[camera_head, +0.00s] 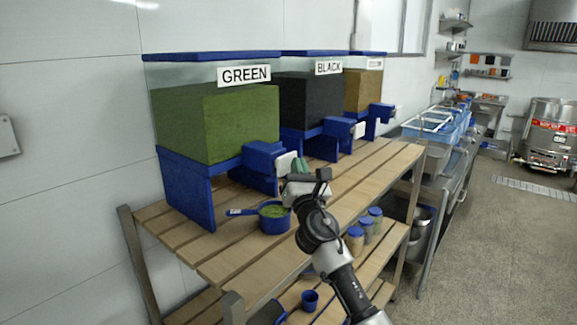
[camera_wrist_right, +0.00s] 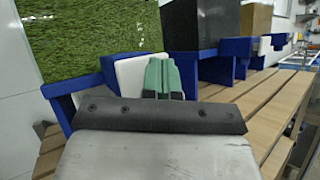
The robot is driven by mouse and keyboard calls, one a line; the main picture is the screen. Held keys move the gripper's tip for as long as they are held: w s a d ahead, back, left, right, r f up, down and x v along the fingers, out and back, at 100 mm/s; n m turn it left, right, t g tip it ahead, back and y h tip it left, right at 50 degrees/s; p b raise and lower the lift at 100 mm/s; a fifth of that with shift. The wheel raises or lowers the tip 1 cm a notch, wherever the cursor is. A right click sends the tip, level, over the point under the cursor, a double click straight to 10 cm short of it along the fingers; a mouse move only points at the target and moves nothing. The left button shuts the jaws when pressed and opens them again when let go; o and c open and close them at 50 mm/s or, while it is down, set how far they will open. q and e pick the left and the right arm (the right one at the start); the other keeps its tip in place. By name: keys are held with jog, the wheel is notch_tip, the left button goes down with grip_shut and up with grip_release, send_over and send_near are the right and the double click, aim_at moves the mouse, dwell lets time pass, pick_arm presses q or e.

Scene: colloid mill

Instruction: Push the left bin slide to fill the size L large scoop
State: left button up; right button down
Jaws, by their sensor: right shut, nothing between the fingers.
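The left bin, labelled GREEN (camera_head: 215,122), holds green material and stands on a blue base at the left of the wooden rack. Its blue slide housing (camera_head: 262,157) has a white front plate (camera_head: 286,162), which also shows in the right wrist view (camera_wrist_right: 128,74). A blue scoop (camera_head: 274,222) with green material in it stands on the rack top below the slide, its handle pointing left. My right gripper (camera_head: 301,167) is shut and empty, its green fingertips close beside the white plate; they also show in the right wrist view (camera_wrist_right: 163,78). Whether they touch it I cannot tell. My left gripper is not in view.
The BLACK bin (camera_head: 308,100) and a brown-filled bin (camera_head: 362,90) stand further along the rack. Blue-lidded jars (camera_head: 365,229) and a small blue cup (camera_head: 310,300) are on the lower shelf.

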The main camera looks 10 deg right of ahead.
jog(key=shift+w+a+b, duration=0.6)
jog(key=shift+w+b, duration=0.15)
jog(key=shift+b, duration=0.15)
dwell(1.0)
jog(key=shift+s+d+r+p, duration=0.1)
jog(key=shift+s+d+p, duration=0.2)
jog(key=shift+p, duration=0.15)
jog(key=shift+s+d+p, duration=0.5)
jog(key=shift+s+p, duration=0.2)
jog(key=shift+s, duration=0.1)
